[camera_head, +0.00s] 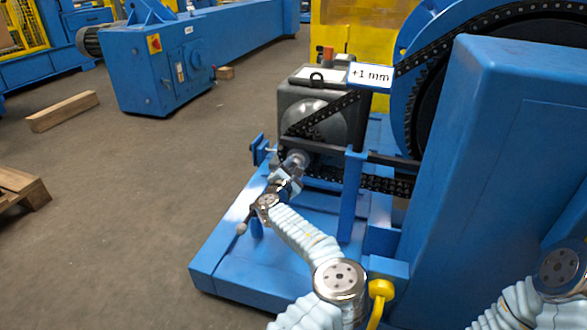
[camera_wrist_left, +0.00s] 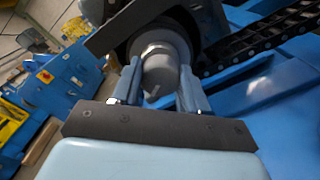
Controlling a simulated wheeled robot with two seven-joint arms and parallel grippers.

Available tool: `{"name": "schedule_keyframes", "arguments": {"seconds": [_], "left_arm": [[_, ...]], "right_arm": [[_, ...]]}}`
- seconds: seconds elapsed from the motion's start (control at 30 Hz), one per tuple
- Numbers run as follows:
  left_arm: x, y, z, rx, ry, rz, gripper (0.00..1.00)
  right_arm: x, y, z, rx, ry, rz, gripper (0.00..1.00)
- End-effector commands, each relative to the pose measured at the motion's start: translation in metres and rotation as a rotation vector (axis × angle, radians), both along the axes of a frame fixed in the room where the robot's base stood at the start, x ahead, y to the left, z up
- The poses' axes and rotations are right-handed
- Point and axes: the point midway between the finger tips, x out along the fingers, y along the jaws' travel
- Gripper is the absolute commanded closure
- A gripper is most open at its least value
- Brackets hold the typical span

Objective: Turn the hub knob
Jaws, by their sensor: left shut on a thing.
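The hub knob (camera_head: 296,160) is a grey round piece at the front of the grey drive housing, beside the small chain wheel. In the left wrist view the knob (camera_wrist_left: 160,68) is a grey cylinder with a lighter hexagonal part and a small light mark on its near end. My left gripper (camera_head: 288,178) is at the knob; in the left wrist view its two fingers (camera_wrist_left: 158,85) stand on either side of the knob, shut on it. The gripper partly hides the knob in the head view. My right gripper is out of view; only part of that arm shows at lower right.
A black chain (camera_head: 330,115) runs from the housing (camera_head: 300,95) to a large wheel at upper right. A "+1 mm" sign (camera_head: 370,76) stands above it. A blue post (camera_head: 352,195) and large blue guard (camera_head: 510,150) are close on the right. Floor at left is mostly open.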

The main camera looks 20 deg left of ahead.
Motion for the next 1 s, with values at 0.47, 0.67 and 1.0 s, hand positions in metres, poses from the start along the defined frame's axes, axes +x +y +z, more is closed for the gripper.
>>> {"name": "schedule_keyframes", "arguments": {"seconds": [0.47, 0.67, 1.0], "left_arm": [[0.0, -0.001, 0.001, -0.001, -0.001, -0.001, 0.31], [0.0, 0.0, 0.0, -0.001, -0.001, -0.001, 0.31], [-0.052, 0.001, 0.002, 0.001, 0.001, 0.001, 0.31]], "right_arm": [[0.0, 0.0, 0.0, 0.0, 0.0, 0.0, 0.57], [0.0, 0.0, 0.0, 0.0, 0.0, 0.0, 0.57], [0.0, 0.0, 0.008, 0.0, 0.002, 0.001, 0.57]]}}
